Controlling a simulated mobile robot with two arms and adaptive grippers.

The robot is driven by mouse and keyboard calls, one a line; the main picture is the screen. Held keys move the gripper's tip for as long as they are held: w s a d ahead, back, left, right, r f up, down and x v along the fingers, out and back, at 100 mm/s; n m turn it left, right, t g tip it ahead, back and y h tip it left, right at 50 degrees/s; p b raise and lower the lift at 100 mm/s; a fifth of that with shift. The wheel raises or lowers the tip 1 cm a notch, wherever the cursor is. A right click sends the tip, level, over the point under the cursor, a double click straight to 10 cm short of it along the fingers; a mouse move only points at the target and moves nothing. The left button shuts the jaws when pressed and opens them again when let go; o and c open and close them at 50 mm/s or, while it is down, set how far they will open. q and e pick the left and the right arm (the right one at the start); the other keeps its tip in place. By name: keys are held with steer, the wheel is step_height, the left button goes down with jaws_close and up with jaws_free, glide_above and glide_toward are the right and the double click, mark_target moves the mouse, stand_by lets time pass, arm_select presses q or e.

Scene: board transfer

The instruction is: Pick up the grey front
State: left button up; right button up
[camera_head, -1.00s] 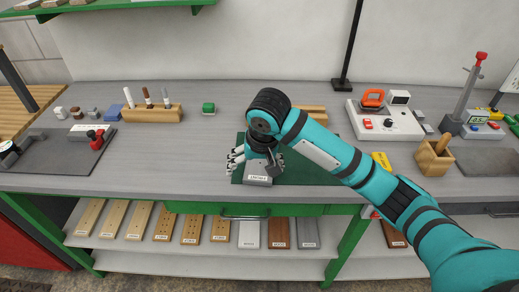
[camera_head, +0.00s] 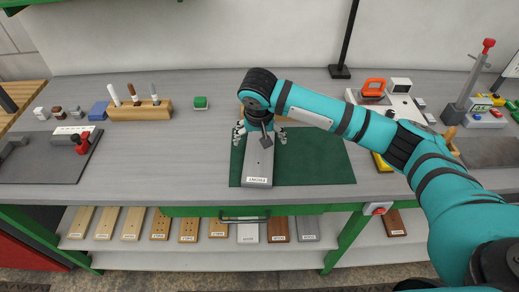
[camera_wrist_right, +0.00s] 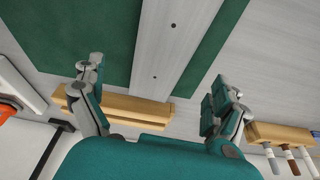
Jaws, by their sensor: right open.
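The grey front (camera_head: 259,170), a flat grey board with a white label at its near end, lies on the dark green mat (camera_head: 315,160) near its left side. It also shows in the right wrist view (camera_wrist_right: 178,40), with small dark holes. My right gripper (camera_head: 260,135) is over the far part of the board, pointing down, with its fingers spread to either side. In the right wrist view the open fingers (camera_wrist_right: 158,78) stand apart with the board between them, and nothing is gripped. The far end of the board is hidden by my right arm. My left gripper is not in view.
A wooden block (camera_wrist_right: 125,108) lies just behind the mat, close to my fingers. Several labelled boards lie on the shelf below. The right part of the mat is clear.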

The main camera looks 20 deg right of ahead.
mark_target(260, 150)
steer(key=x, duration=0.2)
steer(key=shift+f+p, duration=0.4)
steer(key=p+x, duration=0.1)
steer(key=x, duration=0.2)
steer(key=shift+a+f, duration=0.1)
steer(key=shift+f, duration=0.25)
steer(key=shift+w+f, duration=0.15)
steer(key=shift+f, duration=0.1)
steer(key=c, duration=0.8)
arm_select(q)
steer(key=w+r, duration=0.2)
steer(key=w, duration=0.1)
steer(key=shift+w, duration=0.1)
arm_select(e)
steer(key=c, duration=0.5)
steer(key=shift+r, duration=0.1)
steer(key=shift+c, duration=0.2)
